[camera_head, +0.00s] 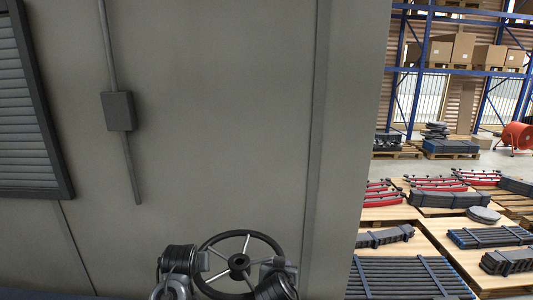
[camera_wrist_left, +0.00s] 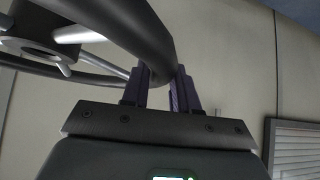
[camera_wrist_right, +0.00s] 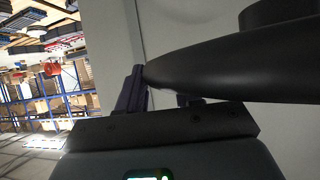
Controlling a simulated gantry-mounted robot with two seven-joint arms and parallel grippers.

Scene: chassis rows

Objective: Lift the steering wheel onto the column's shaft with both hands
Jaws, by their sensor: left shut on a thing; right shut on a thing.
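The steering wheel (camera_head: 239,262) has a black rim, light metal spokes and a dark hub, and stands near the bottom middle of the head view, its face toward the camera. My left gripper (camera_head: 204,262) is shut on the left side of its rim; in the left wrist view the purple fingers (camera_wrist_left: 160,88) straddle the rim (camera_wrist_left: 135,25). My right gripper (camera_head: 268,266) is shut on the right side of the rim. In the right wrist view its fingers (camera_wrist_right: 160,95) are at the dark rim (camera_wrist_right: 220,72), which partly hides them. I cannot make out the column or its shaft.
A large grey-beige panel (camera_head: 230,110) fills the view behind the wheel, with a dark box and conduit (camera_head: 118,111) and a louvred vent (camera_head: 30,120). At right are pallets of dark bars (camera_head: 410,277), red parts and blue shelving (camera_head: 455,70).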

